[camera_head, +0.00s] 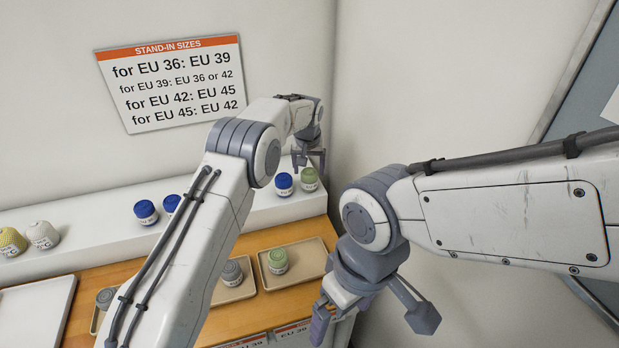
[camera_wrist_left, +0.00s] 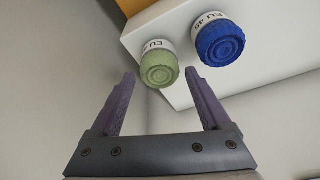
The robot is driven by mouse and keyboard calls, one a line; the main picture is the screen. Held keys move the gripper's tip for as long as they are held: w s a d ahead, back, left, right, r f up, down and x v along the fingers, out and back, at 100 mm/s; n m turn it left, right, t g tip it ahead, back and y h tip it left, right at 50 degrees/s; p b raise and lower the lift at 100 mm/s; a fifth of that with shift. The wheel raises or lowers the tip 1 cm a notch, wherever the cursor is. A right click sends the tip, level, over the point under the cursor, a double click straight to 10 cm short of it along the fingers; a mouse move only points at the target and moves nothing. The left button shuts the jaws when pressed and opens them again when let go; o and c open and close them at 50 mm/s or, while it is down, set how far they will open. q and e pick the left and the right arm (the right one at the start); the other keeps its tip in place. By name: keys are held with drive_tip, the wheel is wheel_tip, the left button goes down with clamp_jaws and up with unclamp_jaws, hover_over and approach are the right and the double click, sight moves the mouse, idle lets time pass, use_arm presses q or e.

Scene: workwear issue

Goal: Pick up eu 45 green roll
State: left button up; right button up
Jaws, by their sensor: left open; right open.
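A green roll (camera_head: 309,180) stands on the white ledge at its right end, below my left gripper (camera_head: 309,158). In the left wrist view the green roll (camera_wrist_left: 159,70) lies between the tips of my open left gripper (camera_wrist_left: 160,82), with no clear contact. Its label shows "EU", but the size cannot be read. Another green roll (camera_head: 278,262) stands in a tray on the wooden table; its size is too small to read. My right gripper (camera_head: 371,319) is open and empty at the lower right, beyond the table's right edge.
A blue roll (camera_head: 283,184) stands close beside the green one; its label reads EU 45 in the left wrist view (camera_wrist_left: 219,43). More blue rolls (camera_head: 146,212) stand left along the ledge (camera_head: 95,232). A grey roll (camera_head: 232,273) sits in another tray. A wall closes the right.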

sight(309, 172)
use_arm(q)
drive_tip(key=p+x, duration=0.1)
drive_tip(key=x, duration=0.2)
drive_tip(key=shift+f+p, duration=0.2)
drive_tip(key=shift+p, duration=0.1)
drive_tip(key=shift+w+f, duration=0.15)
drive_tip(key=shift+f, duration=0.2)
drive_tip(key=c, duration=1.1)
drive_tip(key=shift+r, duration=0.1)
